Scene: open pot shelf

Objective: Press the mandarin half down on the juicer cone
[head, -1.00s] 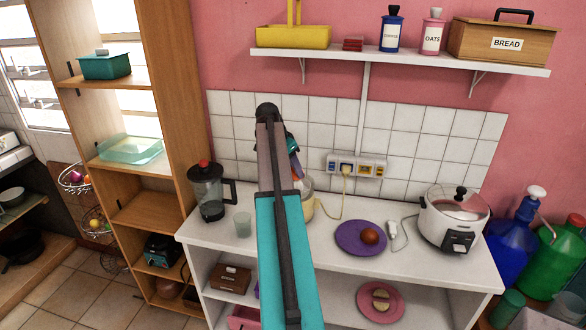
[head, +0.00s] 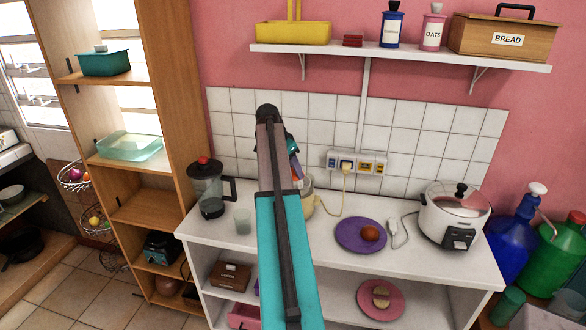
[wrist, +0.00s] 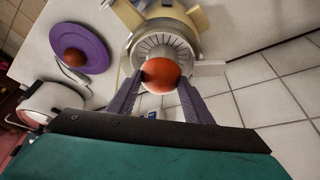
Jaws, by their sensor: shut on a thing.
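My gripper (wrist: 160,88) is shut on the mandarin half (wrist: 161,74), a round orange-red piece between its two fingertips in the wrist view. The piece is over the juicer (wrist: 158,45), whose pale ribbed bowl shows around it. The cone is hidden behind the fruit, so I cannot tell whether they touch. In the head view my arm covers most of the juicer (head: 307,203), and the gripper's jaws are hidden. Another mandarin piece (head: 370,233) lies on the purple plate (head: 345,243) to the right.
A rice cooker (head: 450,215) stands at the right end. A cord runs from the juicer to the wall sockets (head: 357,162). A pink plate (head: 366,303) sits on the lower shelf.

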